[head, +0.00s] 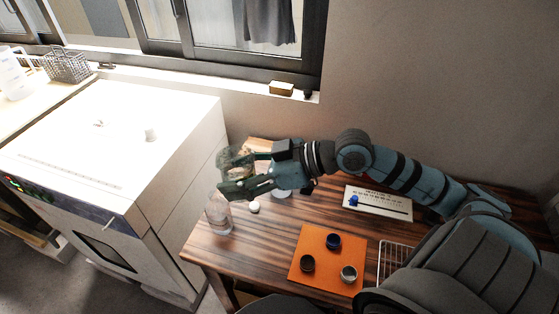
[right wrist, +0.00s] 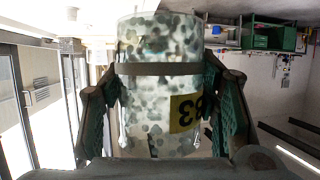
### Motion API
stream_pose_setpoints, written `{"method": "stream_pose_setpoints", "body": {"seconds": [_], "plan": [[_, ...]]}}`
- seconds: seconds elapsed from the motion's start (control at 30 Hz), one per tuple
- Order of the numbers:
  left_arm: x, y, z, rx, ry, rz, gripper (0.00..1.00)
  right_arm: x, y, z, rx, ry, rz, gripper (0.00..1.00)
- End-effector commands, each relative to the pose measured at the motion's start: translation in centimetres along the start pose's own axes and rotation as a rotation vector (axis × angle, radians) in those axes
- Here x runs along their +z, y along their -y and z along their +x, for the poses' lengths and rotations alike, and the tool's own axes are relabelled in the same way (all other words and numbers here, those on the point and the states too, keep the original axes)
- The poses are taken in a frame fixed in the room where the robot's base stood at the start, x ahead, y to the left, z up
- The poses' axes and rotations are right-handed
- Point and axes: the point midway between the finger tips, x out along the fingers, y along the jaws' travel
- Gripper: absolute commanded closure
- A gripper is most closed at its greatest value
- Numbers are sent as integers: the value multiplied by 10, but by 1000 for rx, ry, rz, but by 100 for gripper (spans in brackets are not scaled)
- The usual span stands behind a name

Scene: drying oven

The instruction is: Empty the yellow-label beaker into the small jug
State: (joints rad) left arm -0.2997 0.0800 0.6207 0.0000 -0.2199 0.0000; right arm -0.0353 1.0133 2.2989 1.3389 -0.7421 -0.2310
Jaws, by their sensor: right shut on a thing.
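My right gripper (head: 236,173) is shut on a clear beaker (head: 233,157) above the far left part of the wooden table. In the right wrist view the beaker (right wrist: 150,95) sits between both fingers, with a mottled grey-green look and a dark band across it. Its yellow label (right wrist: 185,113) carries dark characters that appear upside down. I cannot tell how full it is. A clear vessel (head: 218,214), seemingly the small jug, stands on the table just below the gripper. My left gripper is out of view.
The wooden table (head: 207,249) also bears an orange mat (head: 319,275) with three small round containers, a white panel with a blue knob (head: 378,203), a wire rack (head: 390,262) and a small white cap (head: 254,207). The white oven (head: 110,150) stands close on the left.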

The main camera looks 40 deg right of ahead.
Motion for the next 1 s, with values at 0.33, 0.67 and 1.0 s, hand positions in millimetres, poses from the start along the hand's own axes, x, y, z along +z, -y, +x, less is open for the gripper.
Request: {"method": "stream_pose_setpoints", "body": {"seconds": [0.33,0.67,1.0], "plan": [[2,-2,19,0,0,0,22,36,-102,37,328,-5,147,95],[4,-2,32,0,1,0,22,132,-172,79,654,0,286,95],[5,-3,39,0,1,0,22,243,-170,126,828,0,353,95]]}}
